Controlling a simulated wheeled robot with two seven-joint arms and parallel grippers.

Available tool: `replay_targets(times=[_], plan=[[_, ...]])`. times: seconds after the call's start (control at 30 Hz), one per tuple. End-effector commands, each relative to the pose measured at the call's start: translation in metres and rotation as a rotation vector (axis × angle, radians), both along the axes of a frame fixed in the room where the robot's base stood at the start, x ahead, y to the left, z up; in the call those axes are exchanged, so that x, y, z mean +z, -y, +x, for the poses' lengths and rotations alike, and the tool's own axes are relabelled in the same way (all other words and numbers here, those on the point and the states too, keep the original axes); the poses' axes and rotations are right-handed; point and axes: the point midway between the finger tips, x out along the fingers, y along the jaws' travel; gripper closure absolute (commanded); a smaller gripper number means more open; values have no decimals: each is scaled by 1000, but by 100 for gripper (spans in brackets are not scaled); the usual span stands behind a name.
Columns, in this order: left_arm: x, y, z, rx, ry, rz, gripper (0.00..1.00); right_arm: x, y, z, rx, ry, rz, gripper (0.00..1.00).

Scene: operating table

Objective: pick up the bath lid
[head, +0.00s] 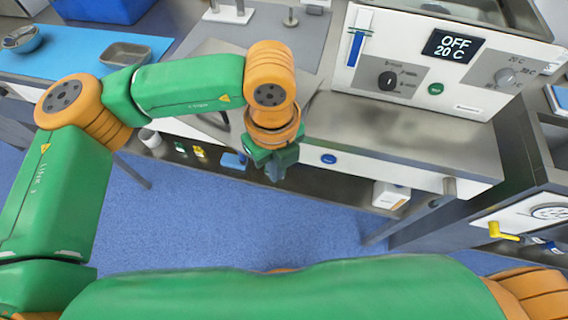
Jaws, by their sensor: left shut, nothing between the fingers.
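The bath is a white box (440,65) at the upper right, with a display reading OFF 20 C, knobs and a metal top cut off by the frame edge. I cannot make out its lid for certain. A flat grey metal sheet (207,62) lies on the bench left of the bath, partly hidden by my left arm; I cannot tell whether it is the lid. My left gripper (274,172) points down, shut and empty, at the bench's front edge, left of and in front of the bath. My right gripper is not in view.
A steel bench (400,135) runs in front of the bath, its top there clear. A blue mat (70,65) with a metal tray (125,55) and a bowl (22,39) is at the left. A lower shelf holds small items. A cabinet with a yellow handle (503,232) stands right.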

Motion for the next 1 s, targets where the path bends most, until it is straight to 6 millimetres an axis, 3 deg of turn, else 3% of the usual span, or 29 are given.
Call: replay_targets(times=[0.43,0.67,1.0], plan=[[0,-7,11,-1,-1,1,100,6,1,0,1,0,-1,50],[-6,-11,18,2,3,2,100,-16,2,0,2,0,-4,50],[0,-11,18,0,1,2,100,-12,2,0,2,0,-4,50]])
